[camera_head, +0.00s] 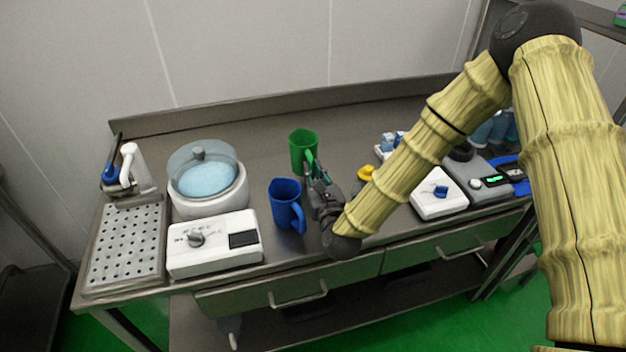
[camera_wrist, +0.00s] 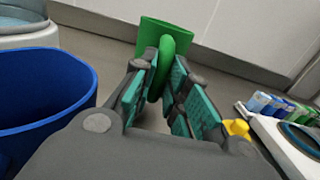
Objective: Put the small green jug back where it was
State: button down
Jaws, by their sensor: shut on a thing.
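The small green jug (camera_head: 303,148) stands upright, on or just above the steel table, near the middle; I cannot tell if its base touches. My gripper (camera_head: 312,163) is shut on the handle of the green jug, on the jug's near side. In the wrist view the green jug (camera_wrist: 168,34) is ahead, with its handle between the teal finger pads of my gripper (camera_wrist: 168,95). The jug's lower part is partly hidden by the fingers.
A blue jug (camera_head: 285,204) stands close to the left of my gripper. A white-based unit with a clear lid (camera_head: 207,178) and a white control box (camera_head: 214,246) are further left. A yellow item (camera_head: 365,172) and a white device (camera_head: 438,192) are right. Table behind the green jug is clear.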

jog(key=shift+w+a+f+p, duration=0.15)
jog(key=shift+f+p, duration=0.4)
jog(key=shift+f, duration=1.25)
jog(key=c, duration=1.4)
grip_release()
jog(key=shift+f, duration=0.1)
jog(key=shift+r, duration=0.2)
jog(key=b+v, duration=0.3)
jog(key=v, duration=0.9)
